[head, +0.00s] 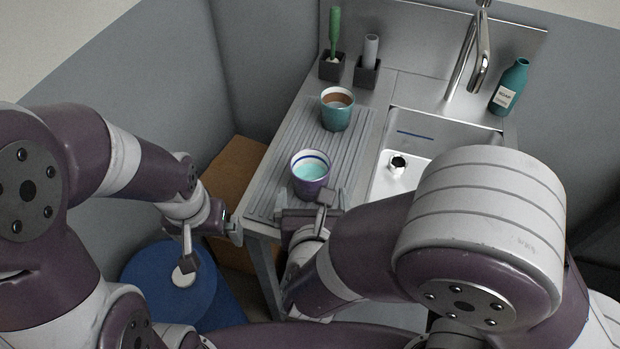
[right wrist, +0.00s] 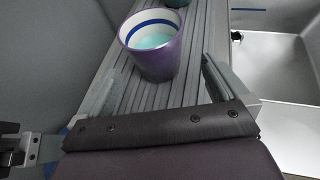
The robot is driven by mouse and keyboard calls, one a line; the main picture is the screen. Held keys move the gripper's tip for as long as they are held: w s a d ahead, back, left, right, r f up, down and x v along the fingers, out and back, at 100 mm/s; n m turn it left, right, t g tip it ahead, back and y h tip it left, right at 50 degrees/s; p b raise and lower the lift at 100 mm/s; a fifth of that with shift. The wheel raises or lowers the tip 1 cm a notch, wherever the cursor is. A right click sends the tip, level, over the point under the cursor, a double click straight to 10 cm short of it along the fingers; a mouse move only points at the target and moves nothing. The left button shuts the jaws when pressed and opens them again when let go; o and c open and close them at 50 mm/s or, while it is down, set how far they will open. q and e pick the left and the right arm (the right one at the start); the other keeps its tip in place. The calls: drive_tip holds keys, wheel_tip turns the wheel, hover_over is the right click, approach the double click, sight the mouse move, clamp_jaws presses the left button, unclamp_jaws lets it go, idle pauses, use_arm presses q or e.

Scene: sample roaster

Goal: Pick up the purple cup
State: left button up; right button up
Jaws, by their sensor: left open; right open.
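The purple cup (head: 311,188) stands upright on the ribbed drainboard near its front edge, with a blue stripe inside its white rim and pale turquoise contents. It also shows in the right wrist view (right wrist: 156,58). My right gripper (head: 312,199) is open just in front of the cup, at the front of the drainboard. In the right wrist view its two fingers (right wrist: 168,84) point towards the cup, which appears ahead and between their lines. The gripper is not closed on it. My left gripper (head: 213,245) is open and empty, left of the counter's front corner.
A teal cup (head: 337,116) with brown contents stands behind the purple cup on the drainboard (head: 287,148). The sink (head: 425,150) lies to the right, with a faucet (head: 480,60) and a teal bottle (head: 510,87) behind. Two dark holders stand at the back left. A blue bin (head: 150,270) is below left.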

sight(310, 170)
drive_tip(key=x, duration=0.7)
drive_tip(key=shift+w+a, duration=0.25)
drive_tip(key=shift+a, duration=0.05)
drive_tip(key=c, duration=1.3)
